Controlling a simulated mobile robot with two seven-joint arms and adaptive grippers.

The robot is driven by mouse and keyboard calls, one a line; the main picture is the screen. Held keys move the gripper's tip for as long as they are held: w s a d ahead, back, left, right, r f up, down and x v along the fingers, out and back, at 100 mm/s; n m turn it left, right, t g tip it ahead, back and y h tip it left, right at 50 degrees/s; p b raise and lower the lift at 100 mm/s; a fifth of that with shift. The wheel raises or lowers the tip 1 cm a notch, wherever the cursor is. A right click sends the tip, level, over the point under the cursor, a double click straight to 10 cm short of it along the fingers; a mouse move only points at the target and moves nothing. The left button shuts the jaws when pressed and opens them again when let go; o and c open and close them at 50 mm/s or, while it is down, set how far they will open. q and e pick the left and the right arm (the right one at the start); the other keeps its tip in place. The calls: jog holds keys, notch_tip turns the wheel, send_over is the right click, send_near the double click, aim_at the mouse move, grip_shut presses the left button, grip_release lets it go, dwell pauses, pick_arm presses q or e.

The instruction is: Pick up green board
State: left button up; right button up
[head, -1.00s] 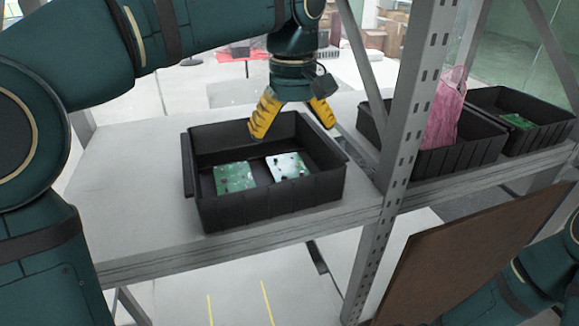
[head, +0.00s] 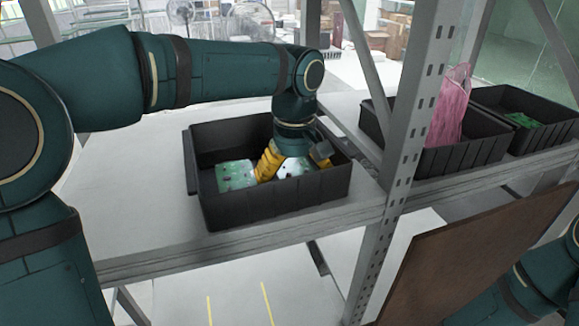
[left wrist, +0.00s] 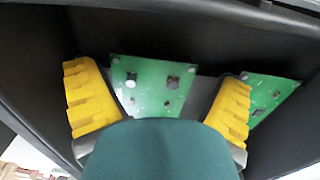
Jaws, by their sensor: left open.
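Two flat circuit boards lie in a black bin (head: 278,205) on the shelf. The left board (head: 232,177) looks green; the right board (head: 296,168) looks pale from glare and is partly hidden by my gripper. My left gripper (head: 276,170) is down inside the bin, over the right board, open with nothing held. In the left wrist view, one green board (left wrist: 150,84) with dark and white parts lies between the open yellow fingers. Another green board (left wrist: 270,92) lies at the right, partly behind the right finger. My right gripper is out of view.
The bin walls rise close around my left gripper. A grey shelf post (head: 403,150) stands right of the bin. Beyond it are a bin with a pink bag (head: 449,110) and a bin with green boards (head: 523,120). Bare shelf (head: 130,205) lies left of the bin.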

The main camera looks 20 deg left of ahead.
pick_arm(q)
jog(key=c, duration=0.8)
